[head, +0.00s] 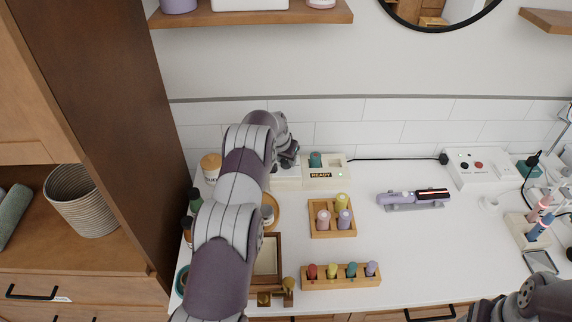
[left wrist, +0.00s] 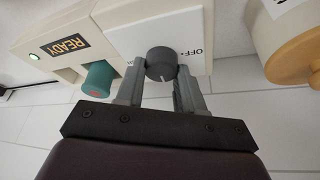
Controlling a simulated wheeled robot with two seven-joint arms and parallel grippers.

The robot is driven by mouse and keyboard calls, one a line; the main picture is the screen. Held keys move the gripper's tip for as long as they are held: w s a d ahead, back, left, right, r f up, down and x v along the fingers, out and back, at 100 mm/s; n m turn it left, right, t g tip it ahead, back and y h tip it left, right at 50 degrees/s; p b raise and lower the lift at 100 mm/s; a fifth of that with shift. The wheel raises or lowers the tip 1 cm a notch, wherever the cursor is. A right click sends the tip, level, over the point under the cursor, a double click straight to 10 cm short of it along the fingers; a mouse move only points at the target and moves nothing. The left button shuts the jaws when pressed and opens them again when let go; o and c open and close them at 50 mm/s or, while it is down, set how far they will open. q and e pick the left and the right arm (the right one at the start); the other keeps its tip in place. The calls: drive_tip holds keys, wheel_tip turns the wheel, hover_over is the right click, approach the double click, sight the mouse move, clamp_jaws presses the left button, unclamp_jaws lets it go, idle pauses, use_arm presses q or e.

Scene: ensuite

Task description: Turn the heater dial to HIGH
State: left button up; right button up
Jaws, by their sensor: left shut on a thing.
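The heater (head: 324,178) is a cream box at the back of the counter, with a READY label, a lit green light and a teal knob-like piece (head: 316,159) on it. In the left wrist view its dark grey dial (left wrist: 161,64) sits on a white panel (left wrist: 135,34) marked OFF. My left gripper (left wrist: 161,78) has its two fingers on either side of the dial, shut on it. In the head view my left gripper (head: 287,160) is at the heater's left end and the dial is hidden. My right arm shows at the lower right, but its gripper's fingers are out of sight.
A lidded jar (head: 211,168) stands left of the heater. A wooden tray with bottles (head: 332,232) and a rack of colored rollers (head: 341,283) stand in front. A purple styling tool (head: 413,199) lies to the right. A black cord runs along the back. The counter's right middle is mostly clear.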

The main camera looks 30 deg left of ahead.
use_arm(q)
drive_tip(key=m+b, duration=0.1)
drive_tip(key=b, duration=0.1)
drive_tip(key=m+h+b, duration=0.1)
drive_tip(key=shift+a+f+m+b, duration=0.1)
drive_tip(key=shift+f+m+b, duration=0.2)
drive_tip(key=shift+f+b, duration=0.05)
drive_tip(key=shift+r+m, duration=0.1)
drive_tip(key=shift+m, duration=0.3)
use_arm(e)
wheel_tip(320, 180, down, 5)
use_arm(q)
drive_tip(key=shift+r+m+h, duration=0.2)
drive_tip(key=shift+m+h, duration=0.1)
drive_tip(key=m+p, duration=0.1)
drive_tip(key=p, duration=0.1)
drive_tip(key=m+p, duration=0.1)
drive_tip(key=p, duration=0.1)
drive_tip(key=shift+r+h, duration=0.35)
drive_tip(key=shift+h, duration=0.05)
drive_tip(key=shift+f+m+g+p, duration=0.3)
drive_tip(key=shift+m+p, duration=0.1)
drive_tip(key=shift+p, duration=0.25)
use_arm(e)
drive_tip(key=shift+r, duration=2.7)
use_arm(q)
drive_tip(key=o, duration=1)
drive_tip(key=shift+o, duration=0.2)
drive_tip(key=shift+r, duration=0.1)
